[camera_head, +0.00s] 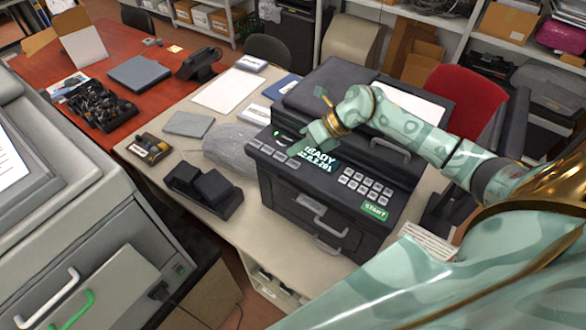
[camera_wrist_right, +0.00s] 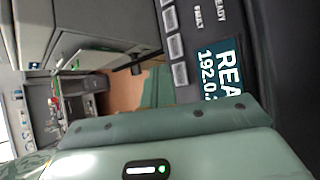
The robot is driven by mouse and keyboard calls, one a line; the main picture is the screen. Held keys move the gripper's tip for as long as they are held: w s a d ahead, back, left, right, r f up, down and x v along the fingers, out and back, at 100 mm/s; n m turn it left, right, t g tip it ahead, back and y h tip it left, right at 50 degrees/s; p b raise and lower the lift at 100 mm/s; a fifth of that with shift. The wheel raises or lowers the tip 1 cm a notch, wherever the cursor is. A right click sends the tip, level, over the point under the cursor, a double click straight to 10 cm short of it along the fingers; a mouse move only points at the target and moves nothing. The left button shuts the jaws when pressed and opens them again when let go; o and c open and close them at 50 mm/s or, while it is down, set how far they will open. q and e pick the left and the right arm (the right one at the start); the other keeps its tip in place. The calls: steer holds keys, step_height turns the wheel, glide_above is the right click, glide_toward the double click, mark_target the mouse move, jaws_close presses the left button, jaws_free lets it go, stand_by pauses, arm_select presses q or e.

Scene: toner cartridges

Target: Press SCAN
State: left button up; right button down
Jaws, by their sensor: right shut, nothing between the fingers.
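A dark multifunction printer (camera_head: 325,215) stands on the beige table. Its front panel has a lit display (camera_head: 321,161) reading "READY" and a number, a row of grey buttons (camera_head: 273,151) left of it, a keypad (camera_head: 366,185) and a green START button (camera_head: 375,211). I cannot read which button is SCAN. My right gripper (camera_head: 308,145) is shut and empty, over the panel near the display's upper left and the button row. I cannot tell if it touches. In the right wrist view the grey buttons (camera_wrist_right: 177,47) and display (camera_wrist_right: 218,70) lie beyond the gripper. My left gripper is not in view.
A large grey machine (camera_head: 80,190) stands at the left. A black two-part device (camera_head: 203,190), a bagged item (camera_head: 230,146) and papers (camera_head: 228,91) lie on the beige table (camera_head: 225,228) left of the printer. A red chair (camera_head: 465,95) is behind it.

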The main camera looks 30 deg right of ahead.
mark_target(288, 163)
steer(key=shift+f+b, duration=0.35)
steer(key=shift+f, duration=0.45)
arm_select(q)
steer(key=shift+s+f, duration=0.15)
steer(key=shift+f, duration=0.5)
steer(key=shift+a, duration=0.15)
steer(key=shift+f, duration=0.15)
arm_select(e)
steer(key=shift+f, duration=0.15)
stand_by(0.4)
arm_select(q)
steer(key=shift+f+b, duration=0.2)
steer(key=shift+b, duration=0.1)
arm_select(e)
steer(key=shift+f, duration=0.25)
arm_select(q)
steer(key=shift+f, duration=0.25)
arm_select(e)
steer(key=shift+f, duration=0.4)
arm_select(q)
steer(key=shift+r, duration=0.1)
arm_select(e)
steer(key=shift+r, duration=0.15)
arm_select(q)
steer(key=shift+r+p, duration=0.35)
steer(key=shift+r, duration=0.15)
arm_select(e)
steer(key=shift+r, duration=0.7)
